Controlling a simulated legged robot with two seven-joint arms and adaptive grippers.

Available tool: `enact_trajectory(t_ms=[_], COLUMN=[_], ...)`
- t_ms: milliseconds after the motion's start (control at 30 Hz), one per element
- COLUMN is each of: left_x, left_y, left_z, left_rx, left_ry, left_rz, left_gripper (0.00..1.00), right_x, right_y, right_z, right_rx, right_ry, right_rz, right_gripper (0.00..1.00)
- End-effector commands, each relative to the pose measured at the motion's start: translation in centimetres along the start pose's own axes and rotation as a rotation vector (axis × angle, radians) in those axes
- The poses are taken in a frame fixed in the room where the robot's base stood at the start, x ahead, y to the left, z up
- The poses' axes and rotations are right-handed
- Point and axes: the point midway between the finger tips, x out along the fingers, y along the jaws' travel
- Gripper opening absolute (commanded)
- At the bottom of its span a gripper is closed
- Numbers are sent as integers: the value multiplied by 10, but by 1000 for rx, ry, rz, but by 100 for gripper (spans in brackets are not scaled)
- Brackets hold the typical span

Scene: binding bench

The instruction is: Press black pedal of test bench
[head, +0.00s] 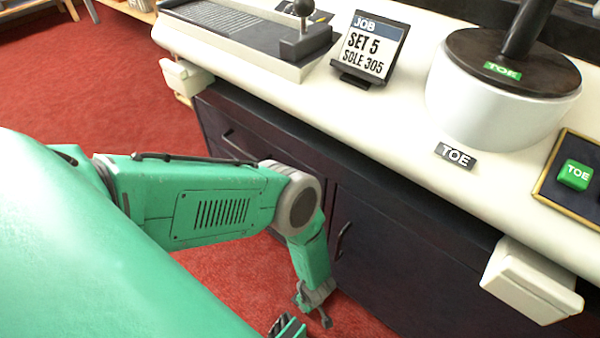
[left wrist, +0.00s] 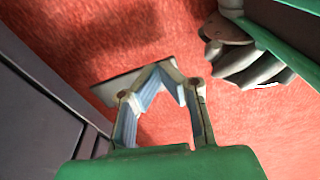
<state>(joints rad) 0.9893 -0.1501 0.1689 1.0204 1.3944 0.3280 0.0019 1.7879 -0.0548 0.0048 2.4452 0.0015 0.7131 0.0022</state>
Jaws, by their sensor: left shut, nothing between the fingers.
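My left gripper (head: 315,300) hangs low at the end of the bent green arm, in front of the dark cabinet, pointing down to the floor. In the left wrist view the left gripper (left wrist: 168,76) is shut, its blue-padded fingers meeting at the tips with nothing between them. A flat, greyish plate (left wrist: 112,92) lies at the red carpet just beyond the fingers, partly hidden by them. It may be the pedal; its black colour is not clear, and I cannot tell whether the fingertips touch it. No pedal shows in the head view.
The bench's dark cabinet (head: 390,255) rises close beside the gripper, with a pale top (head: 395,130) overhanging it. A white box (head: 530,282) juts out at the right. Red carpet (head: 70,90) lies open to the left. A job sign (head: 370,47) stands on top.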

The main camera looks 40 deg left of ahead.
Motion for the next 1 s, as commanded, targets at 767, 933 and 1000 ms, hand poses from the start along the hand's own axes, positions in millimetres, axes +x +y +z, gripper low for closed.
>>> enact_trajectory(t_ms=[767, 933, 1000], left_x=[-51, -51, -51], left_y=[0, 0, 0], left_z=[0, 0, 0], left_rx=[0, 0, 0], left_ry=[0, 0, 0], left_rz=[-2, -1, -1], left_gripper=[0, 0, 0], right_x=[0, 0, 0], right_y=[0, 0, 0], right_z=[0, 0, 0], right_rx=[0, 0, 0], right_ry=[0, 0, 0], right_rz=[0, 0, 0], right_gripper=[40, 40, 40])
